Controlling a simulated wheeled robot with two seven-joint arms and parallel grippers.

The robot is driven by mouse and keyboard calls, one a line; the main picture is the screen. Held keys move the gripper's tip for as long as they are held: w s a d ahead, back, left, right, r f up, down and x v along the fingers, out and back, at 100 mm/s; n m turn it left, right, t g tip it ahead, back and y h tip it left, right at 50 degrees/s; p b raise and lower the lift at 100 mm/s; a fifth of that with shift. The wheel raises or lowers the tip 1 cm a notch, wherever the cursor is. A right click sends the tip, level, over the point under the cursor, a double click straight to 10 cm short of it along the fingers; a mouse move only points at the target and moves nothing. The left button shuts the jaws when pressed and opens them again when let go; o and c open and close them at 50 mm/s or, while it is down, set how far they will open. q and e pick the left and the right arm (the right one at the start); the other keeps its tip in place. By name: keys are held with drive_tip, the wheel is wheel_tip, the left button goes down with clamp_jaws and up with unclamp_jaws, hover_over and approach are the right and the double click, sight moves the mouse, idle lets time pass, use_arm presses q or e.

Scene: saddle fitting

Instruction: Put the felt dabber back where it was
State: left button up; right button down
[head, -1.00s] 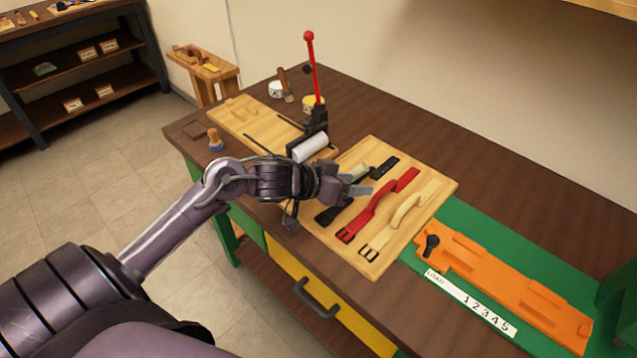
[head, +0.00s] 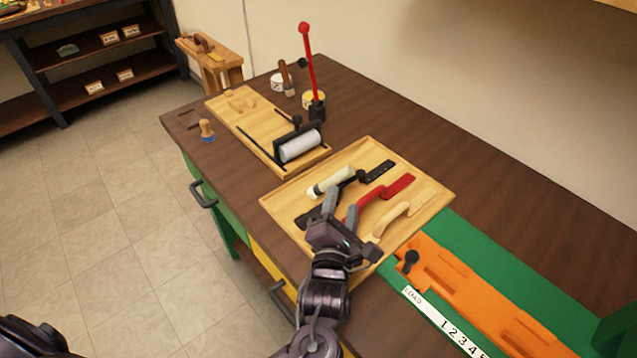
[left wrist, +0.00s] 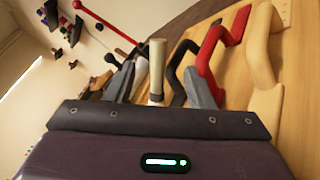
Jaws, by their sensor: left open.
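A cream cylinder with a pale end (head: 330,182), which looks like the felt dabber, lies on the wooden tray (head: 283,205) beside the black strap. In the left wrist view the cylinder (left wrist: 157,70) shows between and beyond my fingers. My left gripper (head: 348,207) is open and empty over the tray's near side, just short of the cylinder. I cannot tell whether a finger touches anything. A small wooden-handled tool with a blue base (head: 207,130) stands at the bench's left edge. My right gripper is out of view.
A red strap (head: 385,197) and a cream strap (head: 405,215) lie raised on the tray. Behind it are a board with a white roller (head: 299,146) and a tall red lever (head: 310,65). An orange fixture (head: 470,290) sits at right. The bench's back right is clear.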

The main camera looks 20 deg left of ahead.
sight(346, 178)
use_arm(q)
drive_tip(key=w, duration=0.1)
drive_tip(key=w+p, duration=0.1)
drive_tip(key=w, duration=0.1)
drive_tip(key=shift+w+a+r, duration=0.15)
drive_tip(key=shift+a+r, duration=0.1)
drive_tip(key=shift+r, duration=0.05)
drive_tip(key=w, duration=0.1)
drive_tip(key=w+p, duration=0.1)
drive_tip(key=w, duration=0.1)
drive_tip(key=shift+w+a+f+p, duration=0.15)
drive_tip(key=shift+a+p, duration=0.05)
drive_tip(key=shift+p, duration=0.1)
drive_tip(key=shift+w+f, duration=0.1)
drive_tip(key=shift+w, duration=0.05)
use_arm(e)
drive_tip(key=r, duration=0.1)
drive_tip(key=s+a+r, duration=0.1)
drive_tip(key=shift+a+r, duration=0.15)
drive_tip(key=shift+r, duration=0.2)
use_arm(q)
drive_tip(key=shift+c, duration=0.8)
clamp_jaws()
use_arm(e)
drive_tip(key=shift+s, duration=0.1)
